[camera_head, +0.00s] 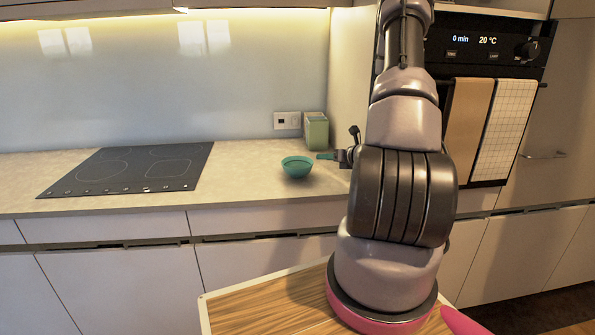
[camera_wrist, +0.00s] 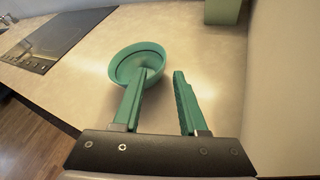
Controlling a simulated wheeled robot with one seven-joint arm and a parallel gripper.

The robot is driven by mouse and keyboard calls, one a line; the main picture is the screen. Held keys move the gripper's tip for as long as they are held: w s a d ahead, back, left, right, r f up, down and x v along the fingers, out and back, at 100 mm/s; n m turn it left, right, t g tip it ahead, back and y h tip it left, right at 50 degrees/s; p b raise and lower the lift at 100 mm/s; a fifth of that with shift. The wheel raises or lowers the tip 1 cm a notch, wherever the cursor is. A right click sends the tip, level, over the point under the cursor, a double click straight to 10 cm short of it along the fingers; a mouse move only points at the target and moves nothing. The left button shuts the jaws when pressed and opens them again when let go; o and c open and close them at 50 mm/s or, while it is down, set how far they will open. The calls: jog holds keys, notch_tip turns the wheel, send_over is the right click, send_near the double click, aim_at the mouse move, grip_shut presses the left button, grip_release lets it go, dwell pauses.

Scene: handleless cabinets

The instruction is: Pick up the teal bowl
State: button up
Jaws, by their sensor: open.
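The teal bowl (camera_head: 297,167) sits upright on the countertop, right of the cooktop in the head view. It also shows in the wrist view (camera_wrist: 124,67), ahead and to the left. My gripper (camera_wrist: 161,74) is open and empty, with two green fingers. In the wrist view the left finger's tip overlaps the right part of the bowl; the right finger is clear of it. In the head view my gripper (camera_head: 325,156) is just right of the bowl, partly hidden by my arm. I cannot tell whether a finger touches the bowl.
A green box (camera_head: 316,131) stands behind the bowl by the wall, near a socket (camera_head: 287,120). A black cooktop (camera_head: 135,167) lies to the left. A tall cabinet side bounds the counter (camera_head: 235,195) on the right. The counter between cooktop and bowl is clear.

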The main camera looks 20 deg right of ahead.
jog(key=x, duration=0.4)
jog(key=shift+w+d+f, duration=0.25)
jog(key=shift+w+f, duration=0.05)
jog(key=shift+f, duration=0.15)
jog(key=shift+x, duration=3.05)
jog(key=shift+s+a+f, duration=0.1)
jog(key=shift+s+a, duration=0.05)
jog(key=shift+a, duration=0.05)
grip_shut()
